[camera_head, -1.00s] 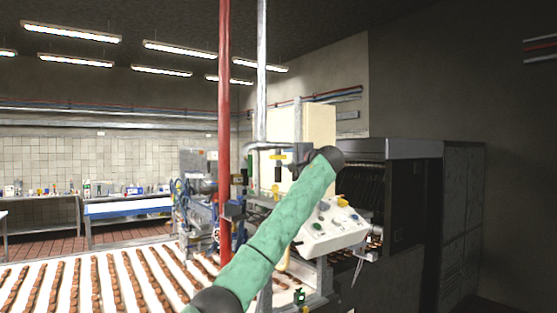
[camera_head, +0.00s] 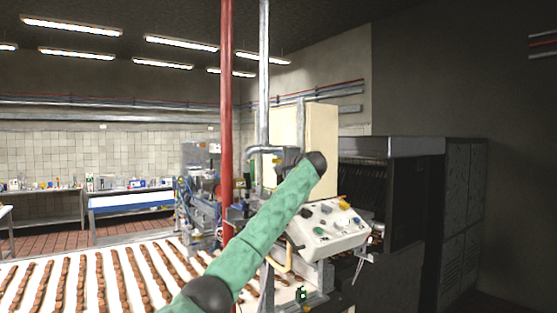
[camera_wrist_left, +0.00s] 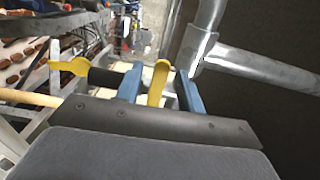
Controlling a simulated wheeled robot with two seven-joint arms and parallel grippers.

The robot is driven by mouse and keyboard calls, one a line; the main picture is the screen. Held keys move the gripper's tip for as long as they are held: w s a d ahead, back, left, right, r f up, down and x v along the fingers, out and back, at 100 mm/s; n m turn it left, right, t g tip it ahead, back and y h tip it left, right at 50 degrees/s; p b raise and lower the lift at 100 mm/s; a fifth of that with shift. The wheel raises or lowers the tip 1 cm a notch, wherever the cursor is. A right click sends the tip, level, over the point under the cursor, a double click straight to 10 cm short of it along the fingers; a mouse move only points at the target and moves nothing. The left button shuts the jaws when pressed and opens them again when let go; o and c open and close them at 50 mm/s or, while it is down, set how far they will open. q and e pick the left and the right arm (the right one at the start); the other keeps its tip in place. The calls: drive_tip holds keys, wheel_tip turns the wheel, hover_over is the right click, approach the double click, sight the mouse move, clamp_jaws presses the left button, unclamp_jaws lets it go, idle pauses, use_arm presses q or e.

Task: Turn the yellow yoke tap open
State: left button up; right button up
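The yellow yoke tap shows in the left wrist view as two yellow wings. One wing (camera_wrist_left: 158,82) stands between the blue fingers of my left gripper (camera_wrist_left: 158,90), with a gap visible on either side. The other wing (camera_wrist_left: 75,67) sticks out left of the fingers, near a dark cylindrical part. In the head view a small bit of the yellow tap (camera_head: 277,159) shows by the grey pipe. My left gripper (camera_head: 281,160) is small and dark there, and its fingers are hard to make out. My right gripper is in neither view.
A grey pipe (camera_wrist_left: 198,48) runs close to the right finger. A red post (camera_head: 226,120) stands left of my arm. A white control box (camera_head: 328,230) with coloured buttons sits below right. A conveyor (camera_head: 85,265) with rows of brown bars fills the lower left.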

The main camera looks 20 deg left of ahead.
use_arm(q)
drive_tip(key=shift+c, duration=0.2)
clamp_jaws()
drive_tip(key=shift+f, duration=0.1)
